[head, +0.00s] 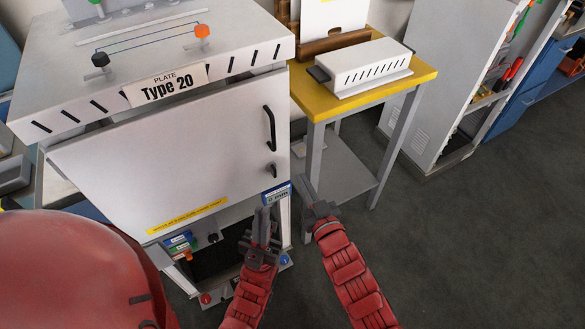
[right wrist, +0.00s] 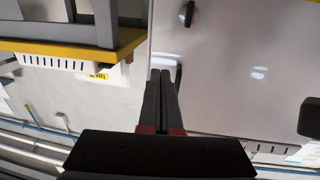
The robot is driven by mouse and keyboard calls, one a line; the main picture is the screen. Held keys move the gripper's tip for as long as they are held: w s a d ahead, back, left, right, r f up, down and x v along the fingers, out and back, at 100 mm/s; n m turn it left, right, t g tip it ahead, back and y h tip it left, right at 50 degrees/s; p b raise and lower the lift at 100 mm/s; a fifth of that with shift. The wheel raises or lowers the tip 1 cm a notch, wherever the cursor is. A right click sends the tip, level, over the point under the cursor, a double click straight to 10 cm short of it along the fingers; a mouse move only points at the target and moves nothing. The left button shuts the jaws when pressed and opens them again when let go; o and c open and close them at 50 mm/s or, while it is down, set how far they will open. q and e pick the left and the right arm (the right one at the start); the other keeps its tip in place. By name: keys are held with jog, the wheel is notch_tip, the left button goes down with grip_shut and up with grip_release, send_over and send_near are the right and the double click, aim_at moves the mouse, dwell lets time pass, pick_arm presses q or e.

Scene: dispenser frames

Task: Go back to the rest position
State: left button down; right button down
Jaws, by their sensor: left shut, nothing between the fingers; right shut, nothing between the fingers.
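My left gripper (head: 266,216) is in front of the lower right part of the white dispenser cabinet (head: 190,150), fingers pointing up and closed with nothing between them. My right gripper (head: 307,190) is just to its right and a little higher, by the cabinet's right edge. In the right wrist view my right gripper (right wrist: 162,88) has its two dark fingers together and empty. The cabinet's pale door (right wrist: 235,70) with dark handles fills the right half of that view. Both red forearms reach up from the bottom in the head view.
A yellow-topped table (head: 420,75) with a slotted white box (head: 362,68) stands right of the cabinet, its legs close to my right gripper. A "Type 20" plate (head: 167,86) is on the cabinet. An open grey locker (head: 435,90) stands farther right. The dark floor (head: 470,240) is clear.

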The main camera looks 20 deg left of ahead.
jog(key=shift+v, duration=1.45)
jog(key=shift+w+d, duration=0.2)
